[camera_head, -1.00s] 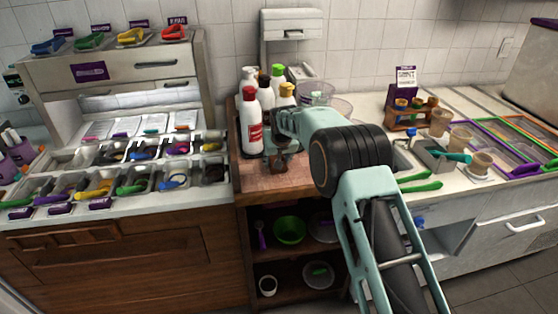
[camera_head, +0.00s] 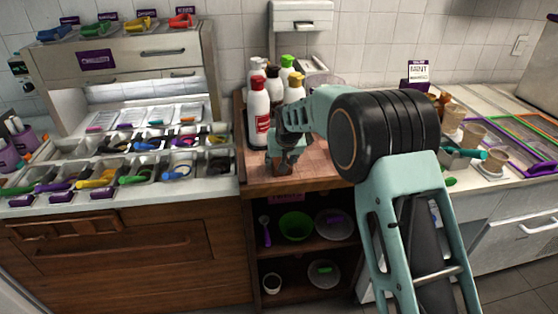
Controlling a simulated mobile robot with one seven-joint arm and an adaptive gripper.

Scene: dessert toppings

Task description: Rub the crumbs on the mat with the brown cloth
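My gripper (camera_head: 284,155) points down over the reddish-brown checkered mat (camera_head: 318,170) on the wooden cart's top, close to its left front part. A small brown piece, seemingly the brown cloth (camera_head: 281,168), shows between and below the fingertips, at or just above the mat. The fingers look closed on it, though they are small and dark here. My arm hides the right part of the mat. Crumbs are too small to make out.
Several sauce bottles, including a white one with a red cap (camera_head: 259,115), stand just behind my gripper. Topping trays (camera_head: 130,165) fill the left counter. A cup holder and cups (camera_head: 470,138) stand to the right. Shelves below hold a green bowl (camera_head: 296,225).

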